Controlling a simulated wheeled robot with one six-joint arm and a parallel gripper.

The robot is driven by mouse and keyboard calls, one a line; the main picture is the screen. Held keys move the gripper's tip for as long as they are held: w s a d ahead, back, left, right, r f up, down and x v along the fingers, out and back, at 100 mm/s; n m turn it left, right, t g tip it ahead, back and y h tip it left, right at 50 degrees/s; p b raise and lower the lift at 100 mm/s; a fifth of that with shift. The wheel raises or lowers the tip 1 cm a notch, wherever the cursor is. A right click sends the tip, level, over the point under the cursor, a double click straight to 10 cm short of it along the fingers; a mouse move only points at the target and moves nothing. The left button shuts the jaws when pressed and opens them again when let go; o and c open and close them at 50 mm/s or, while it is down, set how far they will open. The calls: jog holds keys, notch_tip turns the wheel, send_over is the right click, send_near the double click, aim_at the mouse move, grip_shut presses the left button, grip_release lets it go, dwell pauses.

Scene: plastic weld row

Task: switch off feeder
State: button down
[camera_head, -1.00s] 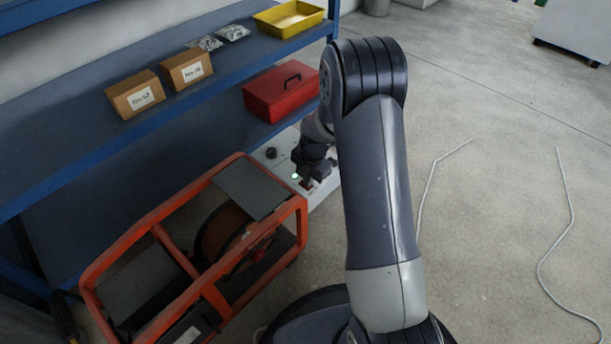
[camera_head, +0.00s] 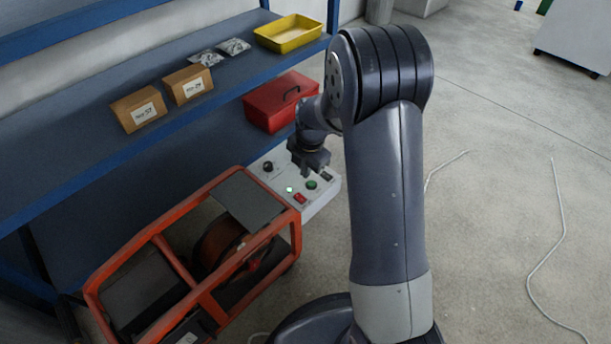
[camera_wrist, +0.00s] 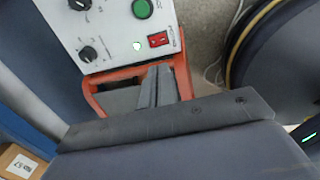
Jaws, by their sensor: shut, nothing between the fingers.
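The feeder (camera_head: 166,240) is an orange-framed unit with a spool inside, standing on the floor below the shelf. Its light grey control panel (camera_head: 321,199) carries a red rocker switch (camera_head: 299,198), a green button (camera_head: 311,185), black knobs and a small pale lamp (camera_head: 289,189). In the wrist view the red switch (camera_wrist: 158,40) lies just beyond the fingertips, with the bright pale-green lamp (camera_wrist: 137,46) left of it. Which way the rocker is pressed I cannot tell. My gripper (camera_head: 313,173) is shut and empty, above the panel and apart from the switch. It also shows in the wrist view (camera_wrist: 158,70).
A blue shelf (camera_head: 90,155) runs behind the feeder, holding two cardboard boxes (camera_head: 139,109), small bags and a yellow tray (camera_head: 290,45). A red toolbox (camera_head: 280,102) sits on its lower level, close behind my gripper. White cables (camera_head: 562,200) lie on open floor at right.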

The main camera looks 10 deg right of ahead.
aim_at(297, 196)
jog(key=shift+s+d+r, duration=0.1)
jog(key=shift+r, duration=0.8)
jog(key=shift+w+a+r, duration=0.15)
jog(key=shift+w+a, duration=0.35)
jog(key=shift+a, duration=0.05)
jog(key=f+b, duration=0.1)
jog(key=f, duration=0.3)
jog(key=f+b, duration=0.2)
jog(key=f, duration=0.2)
jog(key=w+a+f+b, duration=0.1)
jog(key=f, duration=0.4)
jog(key=shift+w+b, duration=0.1)
jog(key=shift+b, duration=0.2)
jog(key=shift+f, duration=0.45)
